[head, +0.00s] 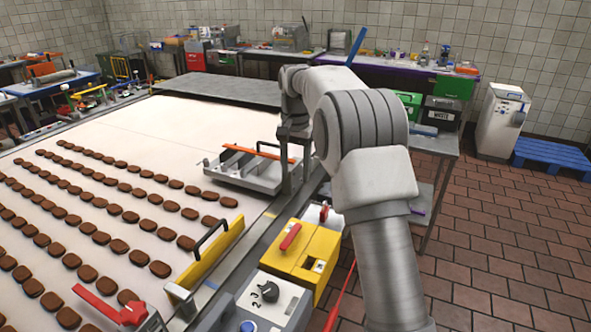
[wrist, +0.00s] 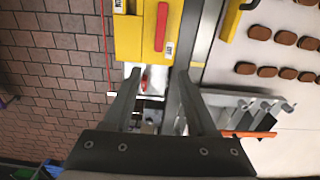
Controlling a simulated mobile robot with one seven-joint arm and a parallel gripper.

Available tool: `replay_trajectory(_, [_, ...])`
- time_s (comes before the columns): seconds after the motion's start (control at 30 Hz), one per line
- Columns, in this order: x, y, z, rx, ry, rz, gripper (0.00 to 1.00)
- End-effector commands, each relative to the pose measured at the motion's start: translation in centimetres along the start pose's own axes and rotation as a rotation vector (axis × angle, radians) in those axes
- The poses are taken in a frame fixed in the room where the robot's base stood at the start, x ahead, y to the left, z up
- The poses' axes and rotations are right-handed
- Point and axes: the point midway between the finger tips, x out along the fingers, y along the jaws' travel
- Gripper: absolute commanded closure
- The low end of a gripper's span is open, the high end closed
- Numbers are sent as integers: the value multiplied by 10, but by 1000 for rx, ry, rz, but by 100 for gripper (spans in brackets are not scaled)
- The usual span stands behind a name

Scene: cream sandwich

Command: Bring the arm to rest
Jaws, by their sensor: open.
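My arm (head: 372,170) reaches up from the lower right of the head view, bends at a large grey joint and runs away from the camera. Its far end points down beside the right edge of the conveyor. My gripper (head: 290,188) hangs there, just right of a grey metal tool with an orange bar. In the wrist view my gripper (wrist: 157,74) shows two fingers spread apart with nothing held between them. Below the gap are the machine's edge and a small white and red part. The head view hides part of the fingers.
The white conveyor (head: 190,125) carries rows of brown biscuits on the left. The grey tool (head: 245,170) stands close to my gripper. A yellow box (head: 303,262) with a red handle is nearer, at the belt's edge. Brick floor (head: 500,225) is clear on the right.

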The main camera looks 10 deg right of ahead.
Motion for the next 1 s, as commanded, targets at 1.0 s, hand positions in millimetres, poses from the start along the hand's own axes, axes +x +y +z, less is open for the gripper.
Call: replay_trajectory(1.0, [-123, 132, 174, -357, 268, -125, 43])
